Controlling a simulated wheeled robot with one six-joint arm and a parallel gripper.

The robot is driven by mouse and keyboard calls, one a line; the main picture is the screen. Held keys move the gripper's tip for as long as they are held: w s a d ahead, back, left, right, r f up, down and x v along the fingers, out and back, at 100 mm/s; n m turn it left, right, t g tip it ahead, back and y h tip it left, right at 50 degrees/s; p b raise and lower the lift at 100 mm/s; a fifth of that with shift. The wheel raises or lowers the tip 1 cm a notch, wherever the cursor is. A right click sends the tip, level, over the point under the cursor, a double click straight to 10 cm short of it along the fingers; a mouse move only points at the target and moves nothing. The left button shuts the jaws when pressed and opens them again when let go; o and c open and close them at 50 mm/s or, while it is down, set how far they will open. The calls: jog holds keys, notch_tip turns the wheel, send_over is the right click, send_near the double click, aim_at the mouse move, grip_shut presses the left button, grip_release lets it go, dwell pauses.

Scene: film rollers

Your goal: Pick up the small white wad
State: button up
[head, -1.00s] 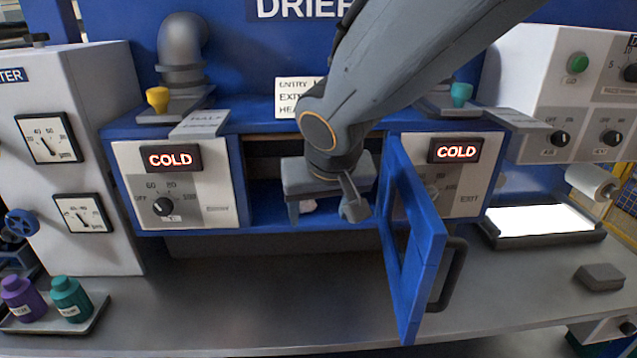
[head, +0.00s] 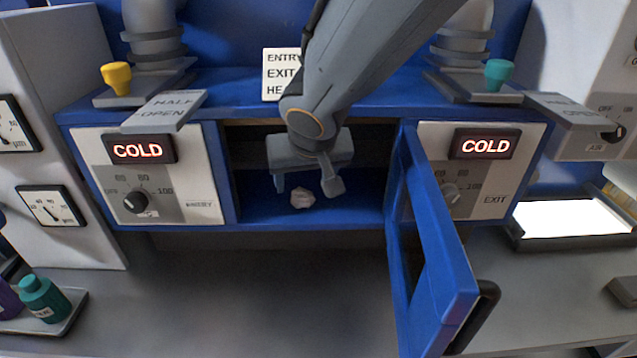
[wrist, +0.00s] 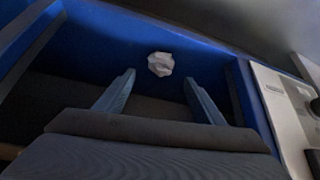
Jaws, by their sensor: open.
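The small white wad (head: 302,198) lies on the blue floor of the open drier compartment (head: 262,213), near its front edge. It is crumpled and also shows in the wrist view (wrist: 161,64), beyond the fingertips and roughly midway between them. My gripper (head: 307,188) is open and empty at the compartment's mouth. Its two fingers also show in the wrist view (wrist: 158,82), spread apart and pointing toward the wad. In the head view the wad appears between the fingers, but I see no finger touching it.
The blue door (head: 432,245) with its black handle (head: 473,318) stands open to the right of the compartment. Control panels with COLD displays flank the opening, left (head: 138,149) and right (head: 486,143). The grey counter (head: 270,295) in front is clear.

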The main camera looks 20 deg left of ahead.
aim_at(302, 189)
jog(key=shift+b+x, duration=0.5)
jog(key=shift+x, duration=2.2)
jog(key=c, duration=1.1)
